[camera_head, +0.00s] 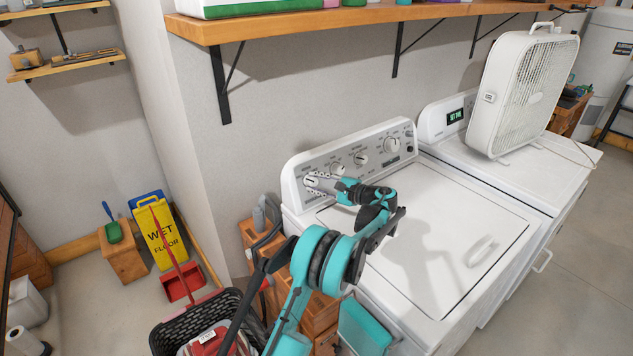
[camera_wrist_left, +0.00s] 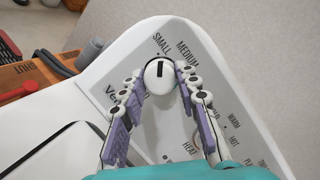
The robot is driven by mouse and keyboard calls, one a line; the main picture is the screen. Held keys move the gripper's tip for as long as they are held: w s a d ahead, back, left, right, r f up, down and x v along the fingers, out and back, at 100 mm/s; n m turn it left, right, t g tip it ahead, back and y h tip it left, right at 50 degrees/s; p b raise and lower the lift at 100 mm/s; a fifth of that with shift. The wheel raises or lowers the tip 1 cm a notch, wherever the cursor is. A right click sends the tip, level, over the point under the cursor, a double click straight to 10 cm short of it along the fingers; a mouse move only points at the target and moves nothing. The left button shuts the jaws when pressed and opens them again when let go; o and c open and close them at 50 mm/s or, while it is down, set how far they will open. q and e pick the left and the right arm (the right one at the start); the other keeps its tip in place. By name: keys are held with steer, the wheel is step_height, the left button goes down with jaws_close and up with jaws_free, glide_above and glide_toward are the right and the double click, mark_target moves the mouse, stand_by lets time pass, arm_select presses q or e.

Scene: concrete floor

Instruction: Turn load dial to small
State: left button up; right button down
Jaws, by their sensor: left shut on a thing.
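The load dial (camera_wrist_left: 160,80) is a round white knob with a dark pointer line on the washer's control panel (camera_head: 300,165). In the left wrist view the pointer runs nearly straight up, toward the gap around the SMALL and MEDIUM labels, closer to SMALL. My left gripper (camera_head: 316,183) reaches over the washer to the panel's left end. In the left wrist view its two fingers (camera_wrist_left: 161,88) stand on either side of the dial, shut on it. The fingers hide part of the panel print. My right gripper is not in view.
More knobs (camera_head: 391,145) sit along the panel to the right. The washer lid (camera_head: 440,235) is closed and bare. A box fan (camera_head: 525,90) stands on the neighbouring machine. A wooden shelf (camera_head: 370,22) runs above. A black basket (camera_head: 190,325) is at lower left.

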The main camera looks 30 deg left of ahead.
arm_select(q)
steer(key=shift+n+g+h+p, duration=0.3)
steer(key=shift+n+p, duration=0.05)
steer(key=shift+n, duration=0.75)
steer(key=o, duration=1.2)
steer(key=shift+c, duration=0.2)
steer(key=v, duration=1.2)
steer(key=shift+r, duration=0.15)
